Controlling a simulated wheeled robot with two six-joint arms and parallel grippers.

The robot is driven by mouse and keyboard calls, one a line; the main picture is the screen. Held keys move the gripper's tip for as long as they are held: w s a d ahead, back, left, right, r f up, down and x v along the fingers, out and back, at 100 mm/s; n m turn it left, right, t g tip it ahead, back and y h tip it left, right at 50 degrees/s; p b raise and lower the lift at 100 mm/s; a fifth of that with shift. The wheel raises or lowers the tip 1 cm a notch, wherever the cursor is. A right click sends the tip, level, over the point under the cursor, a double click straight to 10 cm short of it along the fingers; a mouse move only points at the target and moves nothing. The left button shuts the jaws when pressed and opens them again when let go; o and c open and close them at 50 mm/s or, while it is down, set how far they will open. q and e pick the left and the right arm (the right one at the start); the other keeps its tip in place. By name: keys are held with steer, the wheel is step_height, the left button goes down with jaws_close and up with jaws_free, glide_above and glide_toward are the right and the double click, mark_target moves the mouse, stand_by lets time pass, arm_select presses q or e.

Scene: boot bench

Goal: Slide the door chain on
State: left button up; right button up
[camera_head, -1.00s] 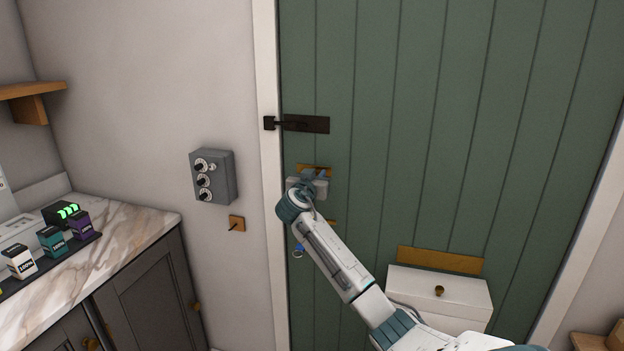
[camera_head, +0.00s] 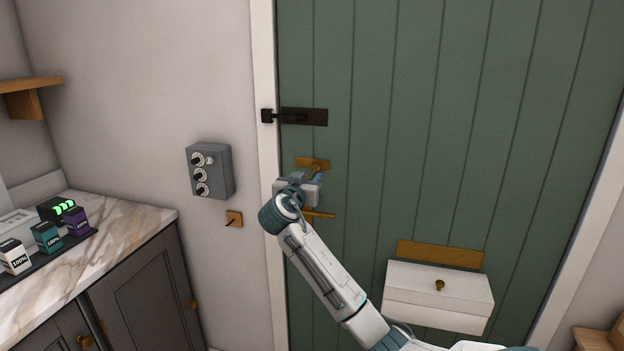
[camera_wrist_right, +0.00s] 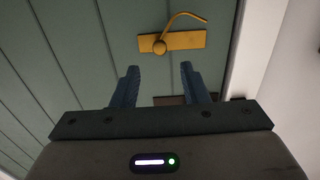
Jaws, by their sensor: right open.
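The green door (camera_head: 440,130) is closed-looking in its white frame. A brass plate (camera_head: 304,162) sits on it near its left edge. In the right wrist view, a brass plate (camera_wrist_right: 190,40) carries a round knob and a thin curved brass arm. No separate chain links can be made out. My right gripper (camera_head: 317,177) is just in front of the upper brass plate and partly covers it. In the wrist view its two blue fingers (camera_wrist_right: 157,70) are apart, with nothing between them. The left gripper is not in view.
A dark bolt (camera_head: 305,116) is above my gripper; a brass bar (camera_head: 321,215) is below it. A white box (camera_head: 438,297) with a brass knob stands out from the door. A grey dial box (camera_head: 210,171) is on the wall. A marble counter (camera_head: 130,222) is at left.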

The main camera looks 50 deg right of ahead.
steer(key=shift+b+v, duration=0.3)
steer(key=shift+v, duration=1.3)
